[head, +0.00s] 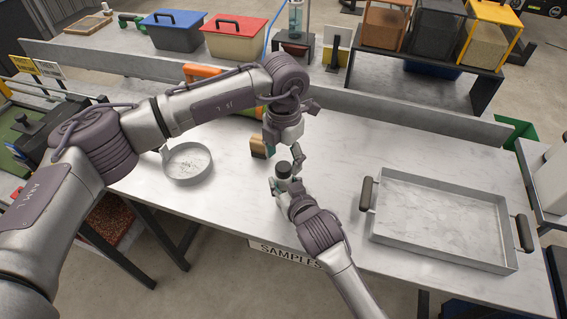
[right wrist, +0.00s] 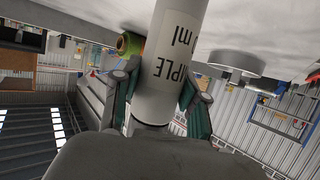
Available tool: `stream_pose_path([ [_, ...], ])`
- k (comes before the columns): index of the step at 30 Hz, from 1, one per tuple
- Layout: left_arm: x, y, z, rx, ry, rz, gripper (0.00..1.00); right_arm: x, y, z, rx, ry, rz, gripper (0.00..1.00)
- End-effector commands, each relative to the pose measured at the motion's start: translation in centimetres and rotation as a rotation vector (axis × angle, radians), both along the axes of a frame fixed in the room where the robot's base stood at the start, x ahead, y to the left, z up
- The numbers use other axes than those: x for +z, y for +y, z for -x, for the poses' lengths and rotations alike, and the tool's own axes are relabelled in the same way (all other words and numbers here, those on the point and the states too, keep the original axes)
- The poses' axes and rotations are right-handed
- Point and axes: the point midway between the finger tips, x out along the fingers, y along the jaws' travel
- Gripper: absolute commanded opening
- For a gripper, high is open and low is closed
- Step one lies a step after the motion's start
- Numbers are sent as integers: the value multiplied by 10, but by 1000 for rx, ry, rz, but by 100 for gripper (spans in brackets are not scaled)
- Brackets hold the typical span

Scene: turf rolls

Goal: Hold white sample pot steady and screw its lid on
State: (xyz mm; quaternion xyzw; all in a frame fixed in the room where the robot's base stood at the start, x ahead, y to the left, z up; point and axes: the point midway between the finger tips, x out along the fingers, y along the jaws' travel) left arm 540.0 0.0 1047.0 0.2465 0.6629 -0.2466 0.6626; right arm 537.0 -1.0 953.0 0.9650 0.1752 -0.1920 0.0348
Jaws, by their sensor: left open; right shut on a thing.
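The white sample pot (head: 281,184) stands upright near the front edge of the table, with a dark lid (head: 284,168) on its top. I cannot tell how tightly the lid sits. My right gripper (head: 286,187) is shut around the pot's side. In the right wrist view the pot (right wrist: 172,65) is upside down with black lettering, between the teal finger pads; its lid end is mostly hidden. My left gripper (head: 285,156) is open, pointing down just above and behind the lid, with nothing visible between its fingers.
A wood-coloured block (head: 258,147) stands close by the left gripper. A round metal dish (head: 187,181) is to the left, and a large handled tray (head: 440,256) to the right. Blue (head: 176,36) and red (head: 235,46) boxes stand behind the table's raised back edge.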

Motion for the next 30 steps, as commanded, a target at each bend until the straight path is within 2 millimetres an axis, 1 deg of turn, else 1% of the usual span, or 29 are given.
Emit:
stream_pose_path([
  [1, 12, 0, -1, 0, -4, 3, 69, 0, 0, 0, 0, 1, 0, 0],
  [6, 49, 0, -1, 0, -4, 2, 69, 0, 0, 0, 0, 1, 0, 0],
  [9, 67, 0, -1, -1, -2, 1, 69, 0, 0, 0, 0, 1, 0, 0],
  [12, 79, 0, -1, 0, -2, 1, 69, -1, 0, 0, 0, 1, 0, 0],
  [15, 86, 0, 0, 0, 0, 0, 69, -1, 0, 0, 0, 1, 0, 0],
  [18, 89, 0, 0, 0, 0, 0, 69, -1, 0, 0, 0, 1, 0, 0],
  [25, 89, 0, 0, 0, 0, 0, 69, 0, 0, 0, 0, 1, 0, 0],
  [26, 89, 0, 0, 0, 0, 0, 69, 0, 0, 0, 0, 1, 0, 48],
  [30, 89, 0, 0, 0, 0, 0, 69, 0, 0, 0, 0, 1, 0, 71],
])
